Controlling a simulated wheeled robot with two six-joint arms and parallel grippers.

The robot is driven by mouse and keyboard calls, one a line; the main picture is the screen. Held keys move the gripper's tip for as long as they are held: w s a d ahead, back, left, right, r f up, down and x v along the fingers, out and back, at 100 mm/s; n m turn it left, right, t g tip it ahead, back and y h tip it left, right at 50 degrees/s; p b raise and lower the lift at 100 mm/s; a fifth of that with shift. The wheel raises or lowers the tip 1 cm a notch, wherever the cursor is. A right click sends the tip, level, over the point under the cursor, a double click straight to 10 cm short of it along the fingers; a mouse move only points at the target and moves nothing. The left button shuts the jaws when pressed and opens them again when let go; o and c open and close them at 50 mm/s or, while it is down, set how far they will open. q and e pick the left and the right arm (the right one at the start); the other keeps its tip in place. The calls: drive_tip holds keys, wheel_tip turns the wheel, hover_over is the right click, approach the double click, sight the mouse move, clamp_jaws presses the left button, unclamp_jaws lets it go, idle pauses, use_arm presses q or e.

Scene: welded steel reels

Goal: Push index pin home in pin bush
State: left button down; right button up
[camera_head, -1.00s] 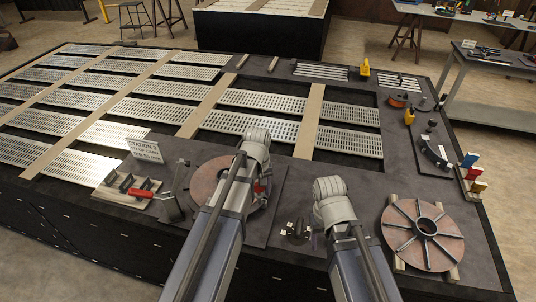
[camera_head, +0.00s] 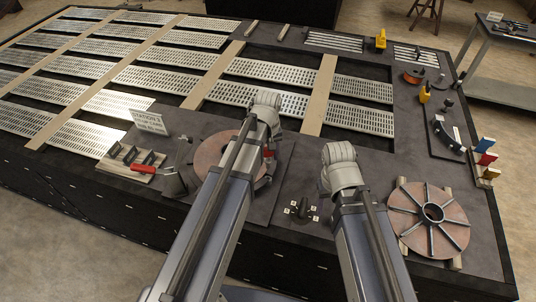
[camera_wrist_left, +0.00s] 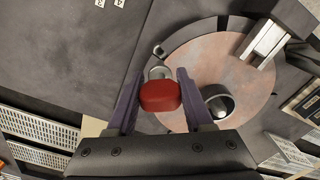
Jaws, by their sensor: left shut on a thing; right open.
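A red knob (camera_wrist_left: 160,96), which I take for the index pin's head, sits between the two fingers of my left gripper (camera_wrist_left: 155,100) in the left wrist view. A grey metal ring or collar (camera_wrist_left: 160,73) shows just beyond it, at the edge of a copper-coloured disc (camera_wrist_left: 215,75); it may be the pin bush. The pin's shank and its depth in the bush are hidden. In the head view the disc (camera_head: 208,154) is partly covered by my left arm, with a bit of red (camera_head: 268,153) beside it. My right arm's wrist hides its jaws.
A dark cylindrical post (camera_wrist_left: 218,101) stands on the disc near the left gripper. A finned reel (camera_head: 428,219) lies at the right on wooden strips. A small black piece with white tags (camera_head: 302,210) lies between the arms. A red-handled clamp (camera_head: 143,168) is at the left.

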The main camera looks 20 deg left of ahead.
use_arm(q)
drive_tip(key=shift+f+b, duration=2.25)
drive_tip(key=shift+f, duration=0.25)
drive_tip(key=shift+r, duration=0.15)
idle(1.1)
drive_tip(key=shift+r+p, duration=2.9)
drive_tip(key=shift+p, duration=0.2)
drive_tip(key=shift+f, duration=0.1)
